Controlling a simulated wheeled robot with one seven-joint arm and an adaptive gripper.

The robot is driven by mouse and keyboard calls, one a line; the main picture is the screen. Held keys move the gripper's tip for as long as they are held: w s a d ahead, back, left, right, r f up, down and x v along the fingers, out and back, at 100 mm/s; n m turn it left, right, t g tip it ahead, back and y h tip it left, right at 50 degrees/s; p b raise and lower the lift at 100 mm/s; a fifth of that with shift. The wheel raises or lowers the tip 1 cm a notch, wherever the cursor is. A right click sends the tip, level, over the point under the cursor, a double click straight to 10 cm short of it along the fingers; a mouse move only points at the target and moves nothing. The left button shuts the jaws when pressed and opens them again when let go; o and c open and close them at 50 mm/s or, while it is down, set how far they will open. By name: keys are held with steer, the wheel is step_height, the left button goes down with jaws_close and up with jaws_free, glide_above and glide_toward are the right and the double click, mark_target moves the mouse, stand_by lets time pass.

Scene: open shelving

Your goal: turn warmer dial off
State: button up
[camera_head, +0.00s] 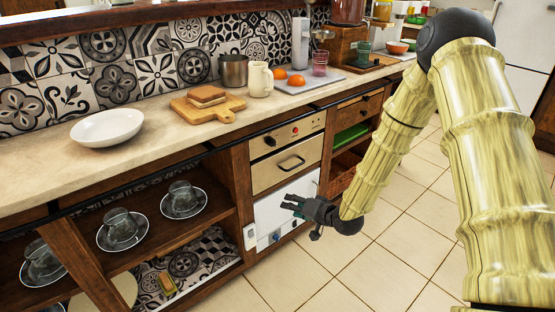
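The warmer is a beige built-in unit under the counter, with a control panel (288,136) above a drawer front (287,167) with a dark handle. A black dial (270,141) sits at the panel's left, with a red light or knob (295,131) to its right. The dial's marks are too small to read. My gripper (291,203) is dark and points left. It is below the warmer drawer, in front of a white appliance (266,214), apart from the dial. Its fingers look spread with nothing between them.
The white appliance has a blue knob (276,238). The stone counter (60,165) holds a plate (107,128), a cutting board (207,108) with bread, a metal pot (233,70) and a cream mug (260,80). Open shelves with cups are at left. The tiled floor (375,265) is clear.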

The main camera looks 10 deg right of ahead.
steer(key=w+d+r+t+y+b, duration=0.2)
steer(key=w+r+b, duration=0.3)
steer(key=w+r, duration=0.15)
steer(key=t+y+b, duration=0.2)
steer(key=b, duration=0.2)
glide_toward(272, 143)
steer(key=d+b+x, duration=0.1)
steer(key=b+x, duration=0.1)
steer(key=x, duration=0.6)
steer(key=shift+w+f, duration=0.45)
steer(key=shift+w, duration=0.25)
steer(key=shift+a, duration=0.1)
steer(key=c, duration=1)
